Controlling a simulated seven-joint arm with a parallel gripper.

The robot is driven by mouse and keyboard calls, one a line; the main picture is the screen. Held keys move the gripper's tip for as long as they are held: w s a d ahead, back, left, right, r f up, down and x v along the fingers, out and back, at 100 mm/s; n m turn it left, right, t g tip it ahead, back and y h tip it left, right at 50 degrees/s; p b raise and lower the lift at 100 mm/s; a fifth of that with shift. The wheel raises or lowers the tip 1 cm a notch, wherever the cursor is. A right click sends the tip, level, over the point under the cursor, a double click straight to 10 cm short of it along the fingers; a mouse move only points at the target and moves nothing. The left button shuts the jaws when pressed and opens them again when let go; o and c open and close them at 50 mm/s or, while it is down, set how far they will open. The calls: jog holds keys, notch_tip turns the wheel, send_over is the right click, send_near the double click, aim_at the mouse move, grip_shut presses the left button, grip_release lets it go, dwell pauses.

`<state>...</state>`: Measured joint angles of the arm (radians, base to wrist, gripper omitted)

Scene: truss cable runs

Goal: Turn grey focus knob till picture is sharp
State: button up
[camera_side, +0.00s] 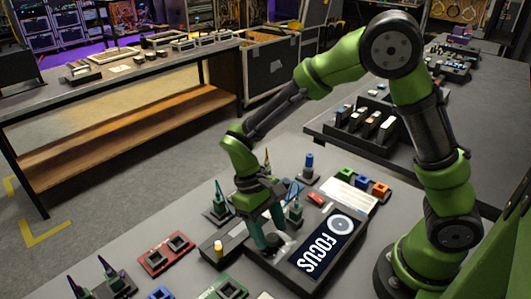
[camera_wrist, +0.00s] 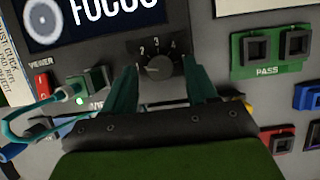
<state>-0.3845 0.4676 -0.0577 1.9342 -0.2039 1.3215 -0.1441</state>
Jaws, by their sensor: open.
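The grey focus knob (camera_wrist: 158,67) sits on a dark dial plate marked 1 to 4 in the wrist view. Its exact pointer setting is too small to read surely. My gripper (camera_wrist: 159,68) is open, with one teal finger on each side of the knob and a gap between them. In the side view my gripper (camera_side: 264,240) points down at the panel and mostly hides the knob. The display (camera_side: 322,246) shows the word FOCUS and a pale ring; it also shows partly cut off in the wrist view (camera_wrist: 90,15).
A green block marked PASS (camera_wrist: 270,50) with two square sockets is right of the knob. A green connector (camera_wrist: 88,85) with a teal cable and a red switch (camera_wrist: 41,83) are left. A red socket block (camera_side: 166,253) and upright plugs (camera_side: 217,208) stand near my gripper.

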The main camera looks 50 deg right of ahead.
jog(key=shift+s+f, duration=0.15)
jog(key=shift+f, duration=0.2)
jog(key=shift+c, duration=0.4)
jog(key=c, duration=1)
jog(key=shift+o, duration=0.2)
jog(key=shift+m, duration=0.3)
jog(key=m+y, duration=0.1)
jog(key=m, duration=0.2)
jog(key=shift+d+m+y, duration=0.15)
jog(key=shift+m+y, duration=0.15)
jog(key=shift+d+m+t+y, duration=0.1)
jog(key=shift+m+t+y, duration=0.5)
jog(key=shift+m, duration=1.2)
